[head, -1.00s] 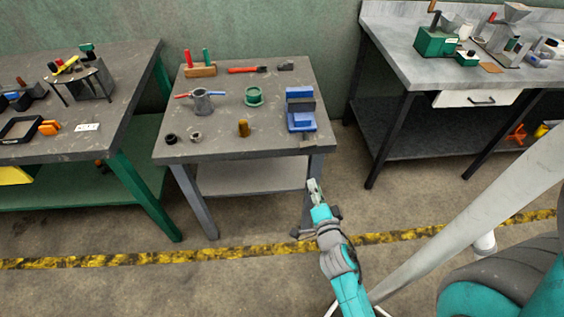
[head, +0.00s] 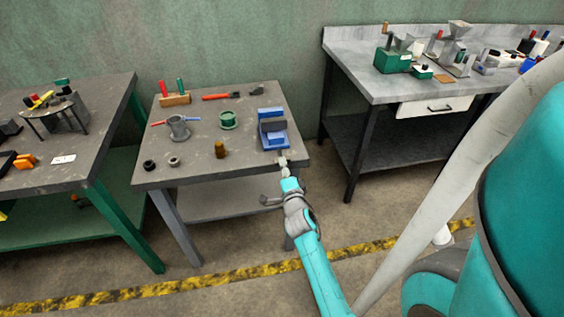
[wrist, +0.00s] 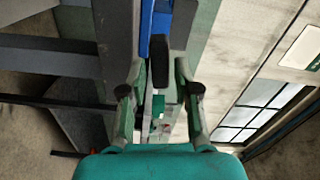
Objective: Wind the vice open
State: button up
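The blue vice (head: 270,132) with a dark grey jaw stands at the right front of the middle workbench (head: 235,174). My gripper (head: 284,162) is at the bench's front edge, just in front of the vice. In the wrist view my gripper (wrist: 160,72) is open, one finger on each side. A dark bar (wrist: 158,62), seemingly the vice's handle, shows between the fingertips, with the blue vice body (wrist: 158,18) beyond. I see gaps beside the bar; its depth relative to the fingertips is unclear.
A red-handled tool (head: 222,96) lies at the back. Other benches flank it, with floor between.

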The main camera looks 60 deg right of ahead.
aim_at(281, 156)
jog(key=shift+x, duration=1.55)
grip_shut()
